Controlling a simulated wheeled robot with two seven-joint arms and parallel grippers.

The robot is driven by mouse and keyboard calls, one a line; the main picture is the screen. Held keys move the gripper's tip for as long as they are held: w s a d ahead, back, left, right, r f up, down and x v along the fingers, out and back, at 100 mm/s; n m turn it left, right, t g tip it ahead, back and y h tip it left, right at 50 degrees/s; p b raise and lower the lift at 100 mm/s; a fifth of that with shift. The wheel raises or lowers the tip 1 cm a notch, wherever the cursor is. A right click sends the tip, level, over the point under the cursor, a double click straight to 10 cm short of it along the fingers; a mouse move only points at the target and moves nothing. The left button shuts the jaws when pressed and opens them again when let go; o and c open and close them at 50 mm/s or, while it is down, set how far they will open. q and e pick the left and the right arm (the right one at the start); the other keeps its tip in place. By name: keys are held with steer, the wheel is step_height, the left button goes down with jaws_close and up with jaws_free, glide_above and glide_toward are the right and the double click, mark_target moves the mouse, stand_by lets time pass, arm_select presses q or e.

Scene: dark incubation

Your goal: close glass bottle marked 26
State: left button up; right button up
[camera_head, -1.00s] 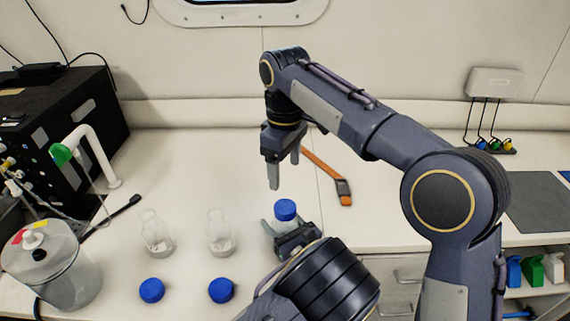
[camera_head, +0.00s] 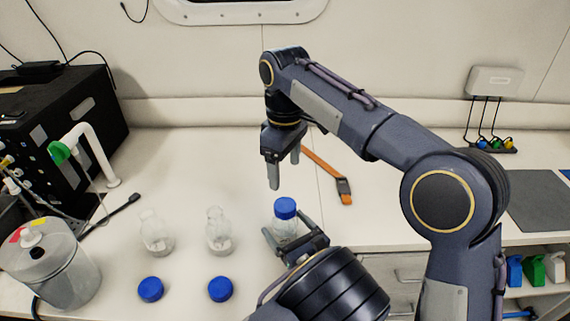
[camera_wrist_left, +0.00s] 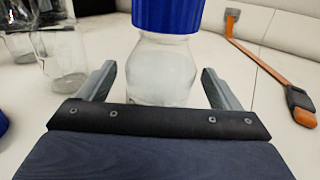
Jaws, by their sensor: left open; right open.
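A glass bottle (camera_head: 286,229) stands on the table with a blue cap (camera_head: 285,208) on its top. The same bottle shows in the left wrist view (camera_wrist_left: 162,72). Its number is not readable. My left gripper (camera_head: 290,238) is open, with one finger on either side of the bottle and gaps to the glass. My right gripper (camera_head: 284,170) is open and empty, pointing down above and behind the capped bottle. Two uncapped glass bottles, the middle one (camera_head: 219,232) and the left one (camera_head: 156,232), stand to the left. Two blue caps (camera_head: 220,289) (camera_head: 151,289) lie in front of them.
A lidded clear container (camera_head: 65,275) and a black box (camera_head: 60,130) with a white tap (camera_head: 100,155) stand at the left. The table's middle back is clear.

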mark_target(293, 234)
arm_select(q)
steer(key=v, duration=0.5)
steer(key=shift+b, duration=0.4)
